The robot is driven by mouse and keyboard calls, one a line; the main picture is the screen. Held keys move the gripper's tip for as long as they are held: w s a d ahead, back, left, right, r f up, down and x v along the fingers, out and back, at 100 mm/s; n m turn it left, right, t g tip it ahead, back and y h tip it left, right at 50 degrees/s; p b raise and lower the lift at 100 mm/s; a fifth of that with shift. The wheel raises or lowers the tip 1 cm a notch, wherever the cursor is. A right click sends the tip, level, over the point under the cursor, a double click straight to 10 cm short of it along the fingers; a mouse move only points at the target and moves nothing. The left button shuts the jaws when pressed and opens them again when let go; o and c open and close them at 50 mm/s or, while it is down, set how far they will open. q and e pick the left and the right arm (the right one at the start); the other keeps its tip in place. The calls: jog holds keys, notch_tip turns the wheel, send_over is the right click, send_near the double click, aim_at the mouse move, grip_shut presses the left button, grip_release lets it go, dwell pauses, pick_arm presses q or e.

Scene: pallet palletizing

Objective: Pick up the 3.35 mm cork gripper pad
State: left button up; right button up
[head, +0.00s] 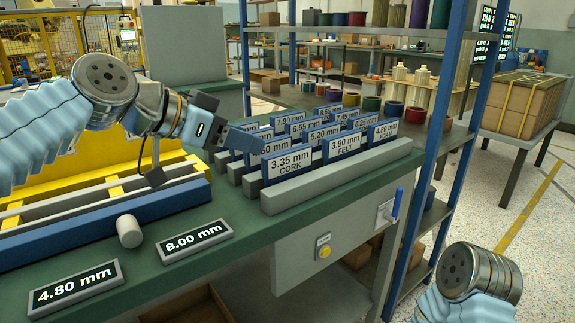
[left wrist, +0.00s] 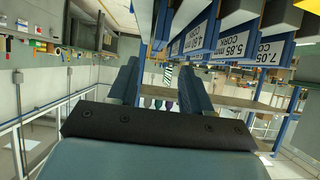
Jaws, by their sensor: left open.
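The 3.35 mm cork pad (head: 289,163) is a blue-framed plate with a white label. It stands upright at the near left end of the front row of a grey slotted rack (head: 340,178). My left gripper (head: 226,126) is open and empty, left of and above this pad, beside the rack's left end. In the left wrist view its two blue fingers stand apart (left wrist: 160,85), with nothing held between them. That view shows other cork plates upside down, including 5.85 mm (left wrist: 233,35) and 7.05 mm (left wrist: 271,50). My right gripper is out of view.
The 3.90 mm felt plate (head: 345,146) stands close to the right of the cork pad, with more rows behind. Displays reading 4.80 mm (head: 75,284) and 8.00 mm (head: 195,241) lie on the green bench (head: 240,215). A blue shelf post (head: 447,120) rises at the right.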

aim_at(284, 152)
pick_arm(q)
jog(key=p+x, duration=0.1)
jog(key=x, duration=1)
jog(key=shift+d+r, duration=0.15)
jog(key=shift+c, duration=0.2)
grip_shut()
